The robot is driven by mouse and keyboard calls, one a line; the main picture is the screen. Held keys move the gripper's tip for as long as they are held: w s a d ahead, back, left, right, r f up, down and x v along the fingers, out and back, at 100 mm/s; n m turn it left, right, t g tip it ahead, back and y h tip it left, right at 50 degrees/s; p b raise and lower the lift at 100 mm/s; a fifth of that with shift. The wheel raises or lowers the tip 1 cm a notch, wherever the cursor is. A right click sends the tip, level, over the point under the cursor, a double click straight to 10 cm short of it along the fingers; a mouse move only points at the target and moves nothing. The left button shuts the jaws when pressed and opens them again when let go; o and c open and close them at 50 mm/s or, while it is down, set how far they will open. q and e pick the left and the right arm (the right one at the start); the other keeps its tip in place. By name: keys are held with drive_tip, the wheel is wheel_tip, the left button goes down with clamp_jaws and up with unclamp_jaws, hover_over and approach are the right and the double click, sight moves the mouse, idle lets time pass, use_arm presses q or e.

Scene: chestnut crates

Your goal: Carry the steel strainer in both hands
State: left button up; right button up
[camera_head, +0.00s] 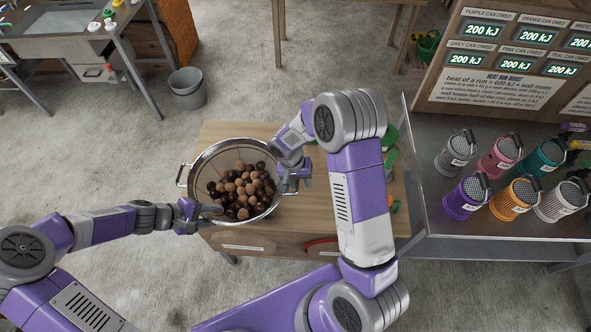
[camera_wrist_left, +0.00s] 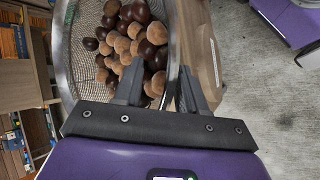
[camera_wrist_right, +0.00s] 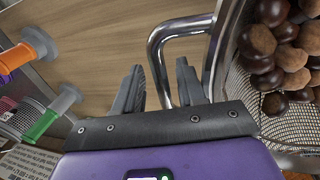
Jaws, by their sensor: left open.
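The steel strainer (camera_head: 197,162) sits on a wooden table and holds several dark and light brown balls, like chestnuts. It has a wire handle on its left (camera_head: 181,176) and another on its right (camera_wrist_right: 185,32). My left gripper (camera_head: 212,209) is open at the strainer's lower left edge. In the left wrist view its fingers (camera_wrist_left: 160,85) are apart, with the rim (camera_wrist_left: 172,50) between them. My right gripper (camera_wrist_right: 160,72) is open at the right handle. One bar of that handle runs between its spread fingers, with gaps visible.
The wooden table (camera_head: 222,130) has some free top behind the strainer. Green and orange items (camera_head: 390,140) lie at its right, partly behind my right arm. A metal bench (camera_head: 440,218) with several colored cans stands further right. A grey bin (camera_head: 188,90) is on the floor behind.

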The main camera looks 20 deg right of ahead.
drive_tip(key=shift+a, duration=0.2)
drive_tip(key=shift+r, duration=0.1)
use_arm(q)
drive_tip(key=v, duration=0.8)
use_arm(e)
drive_tip(key=v, duration=1.2)
use_arm(q)
drive_tip(key=shift+r, duration=0.1)
wheel_tip(320, 180, up, 12)
drive_tip(key=p, duration=1)
use_arm(e)
drive_tip(key=s+d+v, duration=0.1)
drive_tip(key=d+v, duration=0.1)
drive_tip(key=v, duration=0.9)
drive_tip(key=shift+r, duration=0.55)
use_arm(q)
drive_tip(key=shift+d, duration=0.1)
